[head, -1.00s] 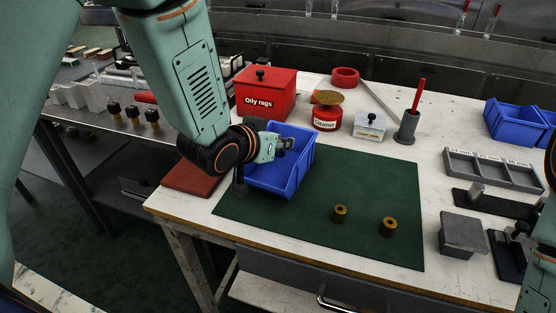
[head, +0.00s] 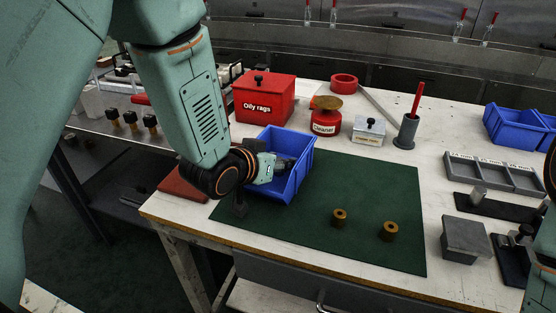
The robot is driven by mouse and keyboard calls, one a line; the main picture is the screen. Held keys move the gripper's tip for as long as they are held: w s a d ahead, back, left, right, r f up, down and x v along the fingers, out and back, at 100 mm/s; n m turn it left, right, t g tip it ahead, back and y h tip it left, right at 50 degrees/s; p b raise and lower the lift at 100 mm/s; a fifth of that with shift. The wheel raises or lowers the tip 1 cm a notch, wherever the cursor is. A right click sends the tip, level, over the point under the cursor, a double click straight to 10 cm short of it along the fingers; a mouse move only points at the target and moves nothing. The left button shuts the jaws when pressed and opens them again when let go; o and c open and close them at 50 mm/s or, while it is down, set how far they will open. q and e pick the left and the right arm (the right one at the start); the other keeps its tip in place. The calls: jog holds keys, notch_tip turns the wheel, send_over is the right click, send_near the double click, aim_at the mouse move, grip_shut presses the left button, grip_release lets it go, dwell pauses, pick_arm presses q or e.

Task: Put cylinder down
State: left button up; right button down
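Two short brass cylinders with a hole in the top stand upright and apart on the green mat: one (head: 340,217) nearer the middle and one (head: 390,231) to its right. A blue bin (head: 299,177) stands at the mat's back left. My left gripper (head: 286,164) reaches into the bin from its left side, fingers pointing right. The fingers are small and dark against the bin, so their opening and anything between them cannot be made out. The bin's floor is partly hidden by the gripper. My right gripper is not in view; only parts of that arm show at the right edge.
A red oily rags box (head: 265,98), a red cleaner can (head: 326,122), a lidded white box (head: 369,131) and a grey holder (head: 407,131) stand behind the mat. A grey divided tray (head: 492,174) and a metal block (head: 465,239) stand right. The mat's middle is clear.

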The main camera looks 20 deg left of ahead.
pick_arm(q)
jog(key=shift+o, duration=0.2)
jog(key=shift+s+r, duration=0.1)
jog(key=shift+r, duration=0.25)
jog(key=p+v, duration=0.4)
jog(key=v, duration=0.6)
jog(key=shift+r, duration=0.15)
jog(key=shift+s+a+r+p, duration=0.15)
jog(key=shift+s+r+p, duration=0.1)
jog(key=shift+s+p, duration=0.25)
jog(key=shift+s, duration=0.3)
